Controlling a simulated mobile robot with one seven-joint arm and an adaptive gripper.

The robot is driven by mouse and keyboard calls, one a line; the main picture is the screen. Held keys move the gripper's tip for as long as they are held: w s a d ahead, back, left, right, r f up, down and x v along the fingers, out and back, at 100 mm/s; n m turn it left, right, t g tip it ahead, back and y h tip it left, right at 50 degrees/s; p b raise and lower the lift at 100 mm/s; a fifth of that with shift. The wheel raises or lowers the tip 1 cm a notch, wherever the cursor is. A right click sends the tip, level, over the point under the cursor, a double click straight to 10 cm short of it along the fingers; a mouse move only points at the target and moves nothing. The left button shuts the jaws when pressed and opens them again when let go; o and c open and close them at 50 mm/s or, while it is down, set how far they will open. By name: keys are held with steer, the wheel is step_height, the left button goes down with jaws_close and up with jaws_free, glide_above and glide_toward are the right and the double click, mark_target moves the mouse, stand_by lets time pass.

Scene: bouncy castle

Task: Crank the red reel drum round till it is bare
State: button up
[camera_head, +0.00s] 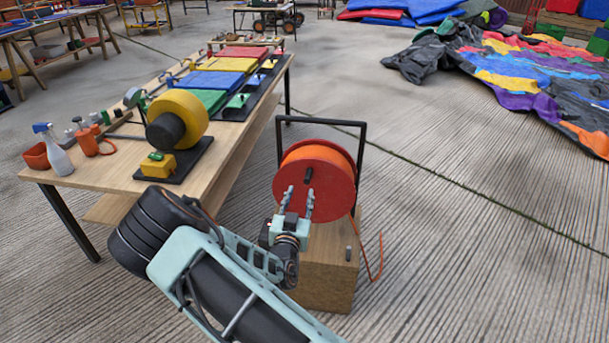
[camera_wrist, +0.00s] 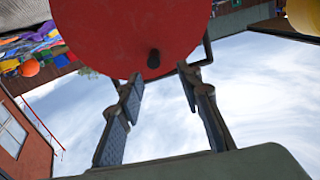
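The red reel drum (camera_head: 330,185) stands upright in a black tube frame (camera_head: 364,150) on a wooden block (camera_head: 325,275). Orange line (camera_head: 293,158) shows wound behind its red face, and a loose orange end (camera_head: 380,255) hangs down at the right. A short black crank handle (camera_head: 308,174) sticks out of the face; it also shows in the wrist view (camera_wrist: 153,58). My gripper (camera_head: 298,192) is in front of the drum's lower face. In the wrist view its two fingers (camera_wrist: 162,80) are apart with nothing between them; the handle appears just past the tips.
A wooden table (camera_head: 100,178) stands left of the reel, holding a yellow wheel-shaped blower (camera_head: 182,112), a spray bottle (camera_head: 56,155) and colored fabric strips (camera_head: 215,82). A multicolored deflated castle (camera_head: 525,75) lies at the back right. The concrete floor right of the reel is clear.

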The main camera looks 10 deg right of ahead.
mark_target(308, 177)
steer(key=x, duration=0.6)
steer(key=d+b+x, duration=0.1)
steer(key=x, duration=0.3)
steer(key=shift+f, duration=0.1)
steer(key=shift+s, duration=0.1)
jaws_close()
